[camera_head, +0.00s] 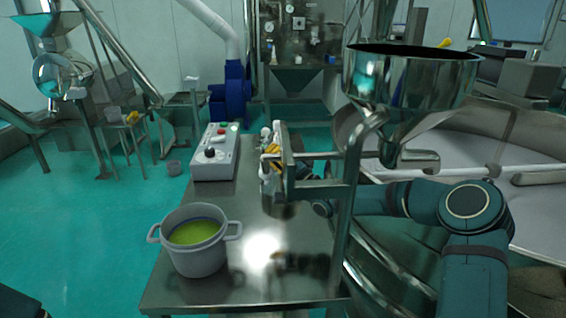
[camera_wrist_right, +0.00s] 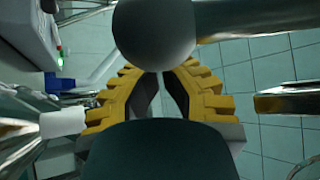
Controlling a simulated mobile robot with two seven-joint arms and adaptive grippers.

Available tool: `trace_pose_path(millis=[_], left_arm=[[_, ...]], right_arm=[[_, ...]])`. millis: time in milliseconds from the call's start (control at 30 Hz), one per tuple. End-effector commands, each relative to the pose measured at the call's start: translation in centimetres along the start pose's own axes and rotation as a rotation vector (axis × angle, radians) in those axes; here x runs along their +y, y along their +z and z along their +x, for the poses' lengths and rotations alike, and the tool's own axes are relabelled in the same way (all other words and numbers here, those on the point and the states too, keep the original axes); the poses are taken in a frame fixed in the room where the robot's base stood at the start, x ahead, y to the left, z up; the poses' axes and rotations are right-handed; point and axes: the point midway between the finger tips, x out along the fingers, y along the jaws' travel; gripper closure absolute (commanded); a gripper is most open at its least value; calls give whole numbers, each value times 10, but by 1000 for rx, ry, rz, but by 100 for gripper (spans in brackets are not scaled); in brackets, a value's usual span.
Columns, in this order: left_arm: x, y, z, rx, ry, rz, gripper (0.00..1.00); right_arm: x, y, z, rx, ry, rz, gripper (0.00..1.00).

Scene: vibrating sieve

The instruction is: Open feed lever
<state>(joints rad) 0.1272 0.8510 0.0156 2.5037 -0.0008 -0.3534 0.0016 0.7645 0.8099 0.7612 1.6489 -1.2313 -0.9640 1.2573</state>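My right gripper (camera_head: 273,155) has yellow, ridged fingers and sits above the far part of the steel table, partly hidden by a metal post and bracket. In the right wrist view its fingers (camera_wrist_right: 160,75) lean towards each other, with their tips largely hidden behind a round grey knob (camera_wrist_right: 155,32). A thick grey rod (camera_wrist_right: 255,17) runs right from the knob; it looks like a lever handle. I cannot tell whether the fingers touch it. Pale knob-like parts (camera_head: 276,126) show beside the gripper in the head view. My left gripper is out of view.
A grey pot (camera_head: 198,259) with green contents stands on the steel table (camera_head: 280,285). A control box (camera_head: 215,160) with buttons sits at the table's far left. A steel hopper (camera_head: 410,95) stands right, above my right arm, near a large round vessel (camera_head: 500,210).

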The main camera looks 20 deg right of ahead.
Motion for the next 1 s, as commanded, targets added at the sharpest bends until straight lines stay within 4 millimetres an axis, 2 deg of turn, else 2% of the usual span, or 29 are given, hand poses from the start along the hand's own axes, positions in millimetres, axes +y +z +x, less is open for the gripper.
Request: trace_pose_path(millis=[100,300,767,933,1000], left_arm=[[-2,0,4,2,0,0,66],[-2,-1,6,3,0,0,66],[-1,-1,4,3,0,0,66],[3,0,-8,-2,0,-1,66],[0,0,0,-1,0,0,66]], right_arm=[[3,12,-13,0,5,2,100],[2,24,-22,0,4,1,100],[2,26,-24,0,14,10,100],[6,34,-32,-1,93,86,100],[13,42,-40,-1,101,94,100]])
